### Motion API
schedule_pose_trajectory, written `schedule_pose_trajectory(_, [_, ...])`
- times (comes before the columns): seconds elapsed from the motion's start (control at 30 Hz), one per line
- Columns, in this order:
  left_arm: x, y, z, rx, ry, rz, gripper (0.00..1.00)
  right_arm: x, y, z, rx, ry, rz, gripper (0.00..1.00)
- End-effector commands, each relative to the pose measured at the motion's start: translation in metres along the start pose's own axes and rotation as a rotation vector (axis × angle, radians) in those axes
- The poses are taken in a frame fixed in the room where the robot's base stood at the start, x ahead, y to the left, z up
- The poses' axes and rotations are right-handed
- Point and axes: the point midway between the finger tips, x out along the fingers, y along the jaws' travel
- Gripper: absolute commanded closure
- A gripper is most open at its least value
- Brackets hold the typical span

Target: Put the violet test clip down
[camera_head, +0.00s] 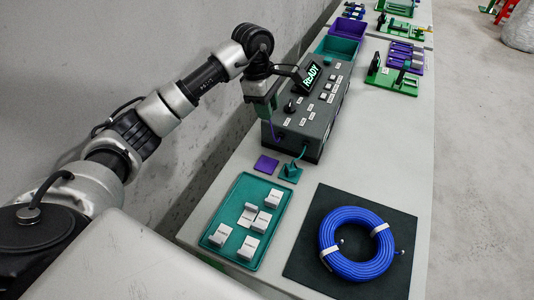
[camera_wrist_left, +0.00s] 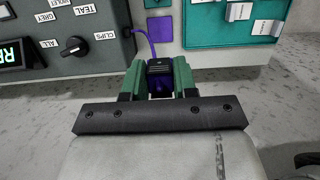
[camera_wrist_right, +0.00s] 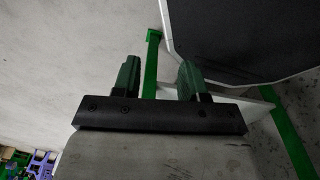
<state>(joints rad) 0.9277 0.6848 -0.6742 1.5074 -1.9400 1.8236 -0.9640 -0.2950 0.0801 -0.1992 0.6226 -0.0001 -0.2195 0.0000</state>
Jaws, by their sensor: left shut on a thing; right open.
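My left gripper (camera_head: 265,108) is shut on the violet test clip (camera_wrist_left: 158,88), which shows between the green fingers in the left wrist view. In the head view the clip is mostly hidden by the gripper, held in the air beside the grey tester box (camera_head: 308,112). A violet lead (camera_head: 275,131) runs from the clip to the box. A flat violet square (camera_head: 266,165) lies empty on the bench in front of the box. It also shows in the left wrist view (camera_wrist_left: 158,3). My right gripper (camera_wrist_right: 157,78) is open and empty in the right wrist view.
A teal clip (camera_head: 291,170) stands right of the violet square. A teal tray (camera_head: 267,190) holds several white labelled blocks. A blue cable coil (camera_head: 342,262) lies on a dark mat (camera_head: 306,249). The box's display reads READY. A wall runs along the left.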

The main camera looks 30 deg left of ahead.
Motion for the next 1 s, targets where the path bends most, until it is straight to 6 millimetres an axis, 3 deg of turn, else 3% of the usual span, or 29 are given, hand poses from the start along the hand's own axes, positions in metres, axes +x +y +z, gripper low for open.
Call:
schedule_pose_trajectory(0.43, [0.034, 0.0, -0.007, 0.0, 0.0, 0.0, 0.93, 0.035, -0.004, 0.013, 0.001, -0.015, -0.004, 0.57])
schedule_pose_trajectory(0.8, [0.087, 0.0, -0.018, 0.0, 0.0, 0.0, 0.93, 0.088, -0.003, 0.015, 0.0, -0.011, -0.002, 0.57])
schedule_pose_trajectory(1.0, [0.102, 0.0, -0.021, 0.0, 0.0, -0.001, 0.93, 0.1, -0.003, 0.015, 0.0, -0.008, -0.002, 0.57])
